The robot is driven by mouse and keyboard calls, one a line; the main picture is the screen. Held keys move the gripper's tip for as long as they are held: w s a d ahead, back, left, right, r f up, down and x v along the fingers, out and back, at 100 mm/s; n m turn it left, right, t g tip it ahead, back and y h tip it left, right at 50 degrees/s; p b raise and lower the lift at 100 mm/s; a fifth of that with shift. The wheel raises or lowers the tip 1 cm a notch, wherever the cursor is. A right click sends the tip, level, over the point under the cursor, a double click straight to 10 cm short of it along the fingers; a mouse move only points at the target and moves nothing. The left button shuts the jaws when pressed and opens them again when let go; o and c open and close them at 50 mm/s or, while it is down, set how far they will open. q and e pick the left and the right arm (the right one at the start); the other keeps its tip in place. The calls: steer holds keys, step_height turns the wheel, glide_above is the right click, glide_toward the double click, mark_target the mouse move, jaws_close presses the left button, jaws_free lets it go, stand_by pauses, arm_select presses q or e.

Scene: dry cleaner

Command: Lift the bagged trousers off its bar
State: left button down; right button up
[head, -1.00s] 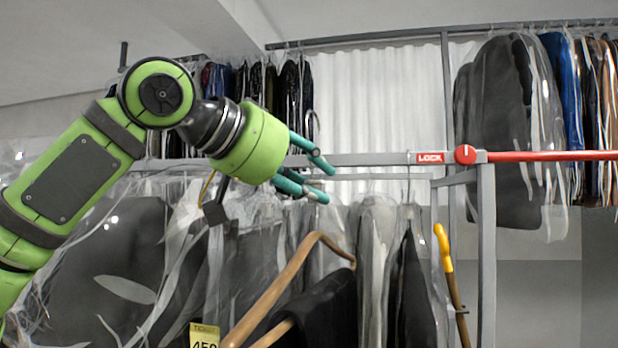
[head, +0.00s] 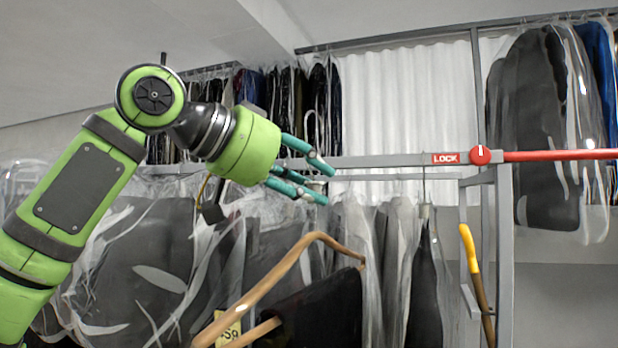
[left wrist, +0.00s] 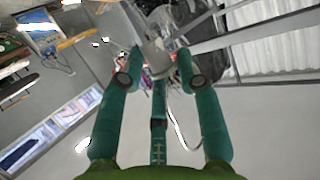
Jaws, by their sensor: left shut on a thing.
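A wooden hanger (head: 262,284) with dark trousers (head: 325,308) over its lower bar hangs in the foreground of the head view. The hook also shows as a thin curve in the left wrist view (left wrist: 182,133). The grey bar (head: 385,160) runs behind the fingers. Whether the hook still touches the bar cannot be told. A yellow number ticket (head: 228,331) is partly covered by the hanger. My right gripper is not in view.
Several bagged garments (head: 150,260) hang close behind the hanger. A red lever (head: 555,155) beside a LOCK label (head: 446,158) continues the bar to the right. A yellow-handled stick (head: 470,250) stands by a grey post (head: 503,260). More clothes (head: 545,125) hang at the back.

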arm_select(q)
steer(key=s+a, duration=0.1)
steer(key=s, duration=0.1)
steer(key=s+a, duration=0.1)
steer(key=s, duration=0.2)
steer(key=s+a, duration=0.2)
steer(key=shift+s+r, duration=0.15)
steer(key=shift+s, duration=0.15)
steer(key=shift+s+a, duration=0.35)
steer(key=shift+s, duration=0.25)
steer(key=shift+s+a, duration=0.1)
steer(key=shift+s, duration=0.35)
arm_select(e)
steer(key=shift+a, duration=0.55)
arm_select(q)
steer(key=shift+w, duration=0.1)
